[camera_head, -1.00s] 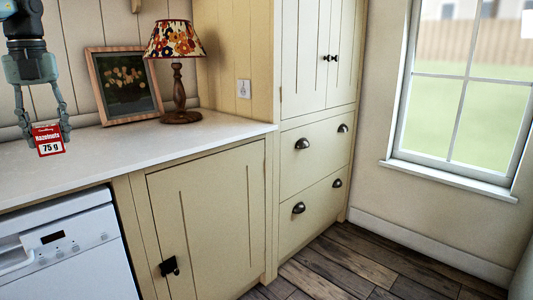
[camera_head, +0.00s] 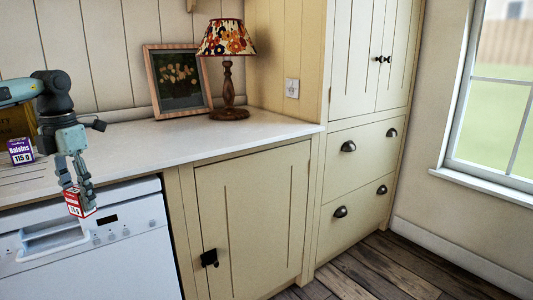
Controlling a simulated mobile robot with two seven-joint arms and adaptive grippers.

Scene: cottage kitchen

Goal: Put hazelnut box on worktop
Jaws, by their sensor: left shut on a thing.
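The hazelnut box (camera_head: 73,204), small and red with a white label, is in the lower left of the head view. My left gripper (camera_head: 79,192) points down and is shut on it, with its fingers at the box's two sides. The box shows over the worktop's front edge and the top of the dishwasher; its exact height and depth are hard to tell. The pale worktop (camera_head: 150,139) runs along the wall behind it. My right gripper is not in view.
A purple raisins box (camera_head: 20,152) stands on the worktop at the far left, beside a brownish thing (camera_head: 14,122) partly hidden by my arm. A picture frame (camera_head: 179,82) and a lamp (camera_head: 228,75) stand at the back. The dishwasher (camera_head: 100,255) is below. The worktop's middle is clear.

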